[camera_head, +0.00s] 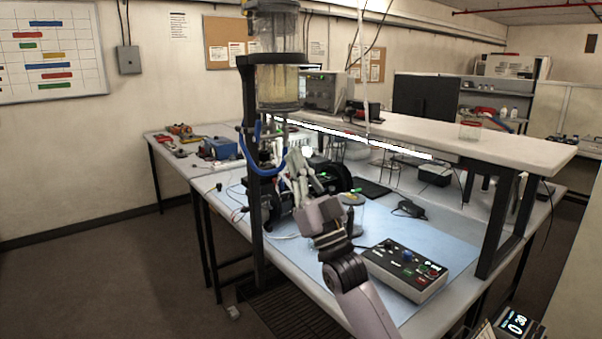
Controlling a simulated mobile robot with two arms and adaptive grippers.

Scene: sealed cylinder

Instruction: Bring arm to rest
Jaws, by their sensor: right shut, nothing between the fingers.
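My right arm comes in from the bottom of the head view. Its gripper (297,160) is raised over the workbench, pointing up and away, with its fingers together and nothing seen between them. A clear cylinder (278,88) with yellowish contents stands upright in a dark post frame (249,150) just above and left of the gripper. A blue hose (258,168) loops below the cylinder, close to the gripper's left side. Whether the gripper touches the hose or the frame I cannot tell. My left gripper is not in view.
The workbench has a blue mat (385,236) with a control box (406,268) right of my forearm. A computer mouse (409,208) lies behind it. A raised shelf (480,143) spans the bench's back. A small display (515,323) shows at bottom right. Floor at left is mostly clear.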

